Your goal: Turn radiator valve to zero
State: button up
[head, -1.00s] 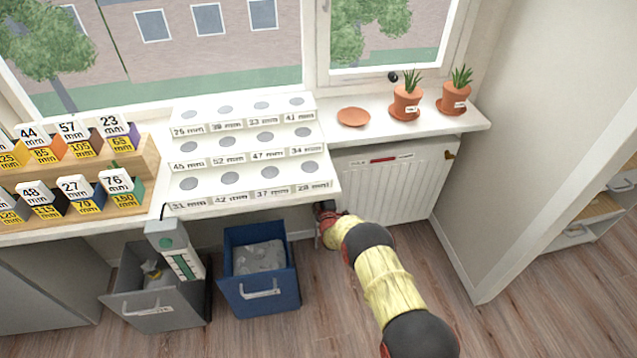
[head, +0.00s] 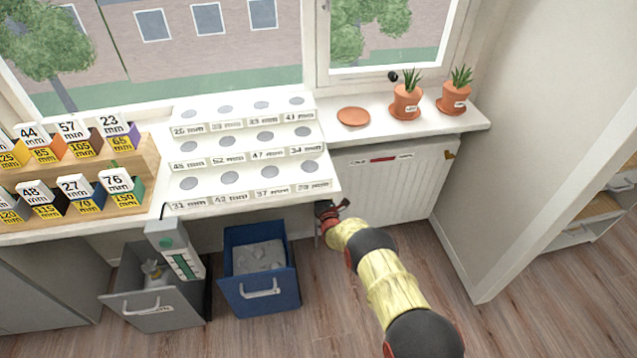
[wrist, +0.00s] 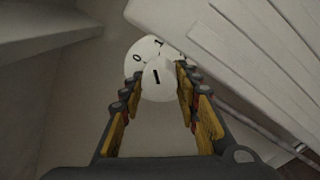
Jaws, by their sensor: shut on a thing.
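The white radiator valve knob (wrist: 158,82) shows in the wrist view in front of a round white dial (wrist: 148,50). The dial reads 0 at upper left and 1 near the top. A short black mark on the knob stands almost upright; it points nearer the 1 than the 0. My gripper (wrist: 158,76) has its fingers on either side of the knob and is shut on it. In the head view my gripper (head: 328,210) is at the radiator's left end, below the sill, and hides the valve. The white radiator (head: 390,190) is under the window sill.
A blue bin (head: 260,300) and a grey bin (head: 150,310) stand left of my gripper. The white stepped board (head: 330,187) overhangs close above it. Potted plants (head: 406,100) stand on the sill (head: 450,126). The floor (head: 520,310) to the right is clear.

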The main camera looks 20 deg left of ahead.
jog(key=n, duration=0.4)
jog(key=shift+f+n, duration=0.2)
jog(key=shift+n, duration=2.2)
jog(key=o, duration=1.2)
jog(key=shift+c, duration=0.2)
jog(key=shift+d, duration=0.1)
jog(key=v, duration=1.2)
